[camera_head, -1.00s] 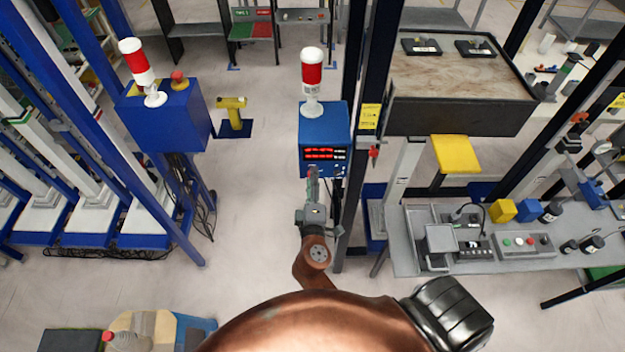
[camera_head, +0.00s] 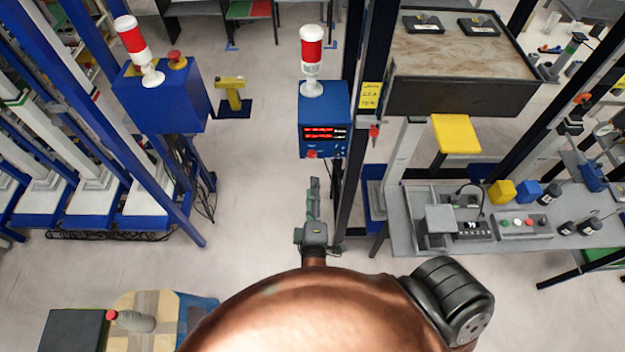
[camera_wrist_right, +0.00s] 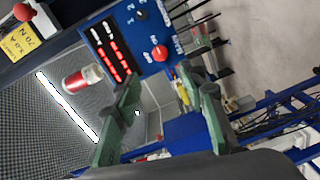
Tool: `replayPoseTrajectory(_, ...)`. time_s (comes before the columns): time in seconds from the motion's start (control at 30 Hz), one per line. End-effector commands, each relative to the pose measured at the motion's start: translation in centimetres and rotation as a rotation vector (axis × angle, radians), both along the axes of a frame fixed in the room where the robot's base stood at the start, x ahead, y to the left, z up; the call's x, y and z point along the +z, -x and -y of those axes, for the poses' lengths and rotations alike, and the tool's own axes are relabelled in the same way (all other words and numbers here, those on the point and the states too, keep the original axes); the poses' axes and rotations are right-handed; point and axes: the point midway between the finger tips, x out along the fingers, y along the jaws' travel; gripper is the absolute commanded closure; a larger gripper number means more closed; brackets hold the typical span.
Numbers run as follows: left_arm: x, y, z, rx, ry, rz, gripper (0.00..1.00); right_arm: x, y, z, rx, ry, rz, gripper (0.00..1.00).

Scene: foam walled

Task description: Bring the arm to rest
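My right gripper (camera_head: 314,184) is in the lower middle of the head view, pointing away from me over open floor. It is below and apart from the blue control box (camera_head: 323,112), which has red displays and a red-and-white lamp. In the right wrist view, the green fingers of my right gripper (camera_wrist_right: 161,84) stand apart with nothing held between them. The box's panel shows there with its red button (camera_wrist_right: 159,53) beyond the fingertips. My copper-coloured arm fills the bottom of the head view. My left gripper is not in view.
A dark post (camera_head: 363,130) stands just right of the gripper. A grey workbench (camera_head: 400,218) with devices is further right. Another blue box (camera_head: 165,97) and blue posts are at left. Floor left of the gripper is clear.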

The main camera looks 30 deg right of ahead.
Motion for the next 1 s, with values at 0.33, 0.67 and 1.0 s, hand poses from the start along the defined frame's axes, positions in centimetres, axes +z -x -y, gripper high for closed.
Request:
replayPoseTrajectory(0.33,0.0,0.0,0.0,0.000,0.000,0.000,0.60,0.0,0.4,-0.2,0.000,0.000,0.000,0.61)
replayPoseTrajectory(0.67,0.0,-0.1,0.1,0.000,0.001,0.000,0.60,-0.3,0.3,-0.3,0.004,-0.002,-0.005,0.61)
replayPoseTrajectory(1.0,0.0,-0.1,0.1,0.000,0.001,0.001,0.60,-17.3,-1.7,-3.0,0.135,-0.171,-0.256,0.61)
